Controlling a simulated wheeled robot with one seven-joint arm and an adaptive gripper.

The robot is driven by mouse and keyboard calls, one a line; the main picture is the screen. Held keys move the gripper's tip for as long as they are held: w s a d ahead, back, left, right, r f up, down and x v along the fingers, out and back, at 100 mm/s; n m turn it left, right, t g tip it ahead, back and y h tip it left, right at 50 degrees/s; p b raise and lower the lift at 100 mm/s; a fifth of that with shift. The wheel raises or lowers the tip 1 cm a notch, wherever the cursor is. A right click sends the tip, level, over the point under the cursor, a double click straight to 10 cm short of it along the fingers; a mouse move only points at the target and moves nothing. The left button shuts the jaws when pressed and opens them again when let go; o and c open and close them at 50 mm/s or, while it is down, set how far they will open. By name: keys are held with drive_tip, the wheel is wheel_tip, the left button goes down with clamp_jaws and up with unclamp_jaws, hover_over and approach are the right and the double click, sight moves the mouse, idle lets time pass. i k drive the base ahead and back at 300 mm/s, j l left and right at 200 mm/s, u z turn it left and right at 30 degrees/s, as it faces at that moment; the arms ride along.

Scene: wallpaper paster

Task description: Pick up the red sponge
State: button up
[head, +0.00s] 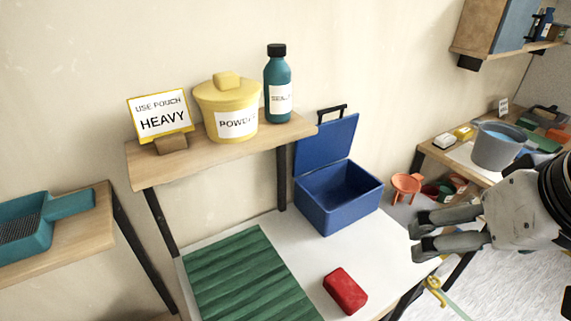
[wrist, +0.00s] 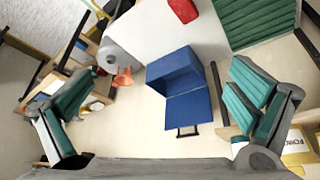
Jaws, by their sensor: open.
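The red sponge (head: 345,290) lies on the white tabletop (head: 300,252), near its front edge, between the green ribbed mat and the blue box. In the wrist view the sponge (wrist: 183,10) shows at the top edge, partly cut off. My gripper (head: 418,240) is at the right of the head view, above and to the right of the sponge and apart from it. In the wrist view the fingers of my gripper (wrist: 160,115) are spread wide with nothing between them.
An open blue box (head: 338,200) stands behind the sponge. The green ribbed mat (head: 245,280) lies to its left. A shelf (head: 200,152) holds a sign, a yellow powder pot and a teal bottle. A grey bucket (head: 497,148) stands on the right table. White tabletop around the sponge is clear.

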sight(350, 297)
drive_tip(key=k+u, duration=0.2)
drive_tip(key=u, duration=0.45)
drive_tip(key=i+l+u, duration=0.1)
drive_tip(key=u, duration=0.8)
drive_tip(key=l+u, duration=0.1)
drive_tip(key=u, duration=0.35)
drive_tip(key=k+l+z, duration=0.1)
drive_tip(key=z, duration=0.35)
drive_tip(key=l+z, duration=0.5)
drive_tip(key=z, duration=0.35)
